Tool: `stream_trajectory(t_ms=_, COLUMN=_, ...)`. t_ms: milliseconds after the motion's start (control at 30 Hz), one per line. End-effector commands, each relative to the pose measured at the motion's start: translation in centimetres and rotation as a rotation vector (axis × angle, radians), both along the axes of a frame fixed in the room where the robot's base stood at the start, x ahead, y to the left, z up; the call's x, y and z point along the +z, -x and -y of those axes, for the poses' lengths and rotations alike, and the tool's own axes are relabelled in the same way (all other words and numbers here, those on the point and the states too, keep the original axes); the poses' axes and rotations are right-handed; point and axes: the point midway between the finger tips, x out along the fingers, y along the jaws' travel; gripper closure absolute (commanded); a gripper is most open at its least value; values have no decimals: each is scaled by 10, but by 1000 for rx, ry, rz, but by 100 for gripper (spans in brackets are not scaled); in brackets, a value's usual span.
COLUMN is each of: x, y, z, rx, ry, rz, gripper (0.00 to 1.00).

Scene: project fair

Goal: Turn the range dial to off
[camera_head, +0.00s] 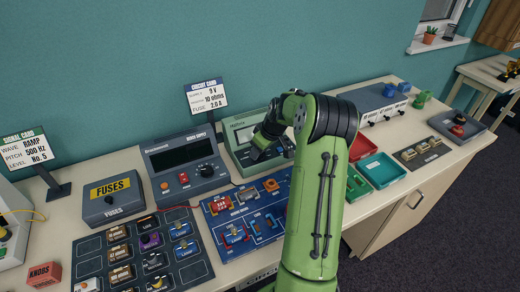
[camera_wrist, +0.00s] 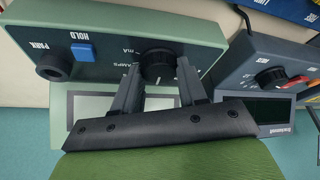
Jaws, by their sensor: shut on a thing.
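The green meter (camera_head: 242,127) stands at the back of the bench, partly hidden by my arm. In the wrist view its panel (camera_wrist: 205,32) shows the black range dial (camera_wrist: 157,64), with "mA" and "AMPS" lettering beside it. My gripper (camera_wrist: 160,70) has one finger on each side of the dial and is shut on it. A pale mark shows on the dial's edge, but I cannot tell which setting it points to. In the head view the dial is hidden behind my gripper (camera_head: 262,148).
A blue HOLD button (camera_wrist: 82,52) and a black PARK knob (camera_wrist: 54,67) are on the same panel. The dark power supply (camera_head: 182,165) stands close to the left of the meter. A blue component board (camera_head: 245,215) lies in front. Red and teal trays (camera_head: 382,171) are to the right.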

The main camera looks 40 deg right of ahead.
Motion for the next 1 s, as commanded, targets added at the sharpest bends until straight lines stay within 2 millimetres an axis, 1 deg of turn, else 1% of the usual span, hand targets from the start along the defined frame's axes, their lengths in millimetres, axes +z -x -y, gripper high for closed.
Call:
stream_trajectory(t_ms=300, x=0, y=0, z=0, rx=0, ry=-1, rz=-1, gripper=89)
stream_trajectory(t_ms=333, x=0, y=0, z=0, rx=0, ry=-1, rz=-1, gripper=55)
stream_trajectory(t_ms=467, x=0, y=0, z=0, rx=0, ry=0, rz=0, gripper=35)
stream_trajectory(t_ms=767, x=2, y=1, z=0, rx=0, ry=1, rz=0, gripper=34)
stream_trajectory(t_ms=867, x=15, y=5, z=2, rx=-1, ry=3, rz=2, gripper=34)
stream_trajectory(t_ms=967, x=39, y=15, z=3, rx=-2, ry=5, rz=4, gripper=34)
stream_trajectory(t_ms=1000, x=50, y=19, z=3, rx=-1, ry=6, rz=3, gripper=34)
